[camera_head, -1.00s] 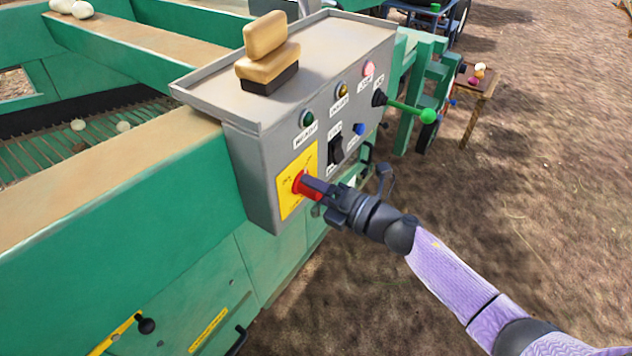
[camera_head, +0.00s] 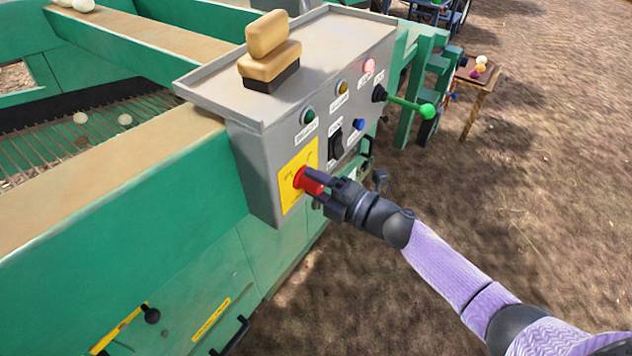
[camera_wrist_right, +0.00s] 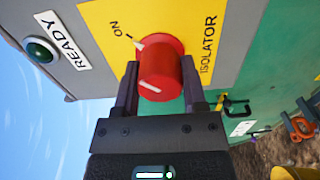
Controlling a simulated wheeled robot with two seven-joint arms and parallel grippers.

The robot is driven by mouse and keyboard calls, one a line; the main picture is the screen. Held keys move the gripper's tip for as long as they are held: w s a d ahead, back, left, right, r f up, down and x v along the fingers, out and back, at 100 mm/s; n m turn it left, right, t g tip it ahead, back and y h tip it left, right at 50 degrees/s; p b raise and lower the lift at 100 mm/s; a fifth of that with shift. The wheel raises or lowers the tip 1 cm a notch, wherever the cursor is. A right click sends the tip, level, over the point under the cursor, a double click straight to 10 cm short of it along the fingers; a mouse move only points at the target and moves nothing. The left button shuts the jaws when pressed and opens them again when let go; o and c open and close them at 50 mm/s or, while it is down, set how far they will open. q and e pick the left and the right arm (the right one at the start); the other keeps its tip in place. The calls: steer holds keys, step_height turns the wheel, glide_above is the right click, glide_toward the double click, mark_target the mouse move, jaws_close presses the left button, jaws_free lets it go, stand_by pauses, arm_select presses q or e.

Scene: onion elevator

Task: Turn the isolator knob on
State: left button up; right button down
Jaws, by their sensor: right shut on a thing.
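The isolator knob (camera_head: 312,184) is red and sits on a yellow plate (camera_head: 292,178) at the lower front of the grey control box. In the right wrist view the knob (camera_wrist_right: 160,72) is between the two fingers of my right gripper (camera_wrist_right: 160,88), which is shut on it. A white pointer at the knob's base points toward the ON label (camera_wrist_right: 118,30). The ISOLATOR label (camera_wrist_right: 208,44) is beside it. My right gripper (camera_head: 316,183) also shows in the head view, reaching in from the right. My left gripper is not in view.
The grey box (camera_head: 255,165) carries a green READY lamp (camera_head: 308,114), an amber lamp (camera_head: 342,87), a glowing red lamp (camera_head: 369,65), a black switch (camera_head: 336,145) and a green-tipped lever (camera_head: 427,110). A brush (camera_head: 270,55) lies on top. Open ground is at right.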

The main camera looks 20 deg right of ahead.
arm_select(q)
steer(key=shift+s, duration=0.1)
arm_select(e)
steer(key=shift+c, duration=0.7)
jaws_free()
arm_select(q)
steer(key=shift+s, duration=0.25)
arm_select(e)
steer(key=shift+s, duration=0.1)
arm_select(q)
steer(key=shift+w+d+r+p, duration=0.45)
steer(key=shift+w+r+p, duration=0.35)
arm_select(e)
steer(key=v, duration=0.9)
steer(key=shift+s+d, duration=0.3)
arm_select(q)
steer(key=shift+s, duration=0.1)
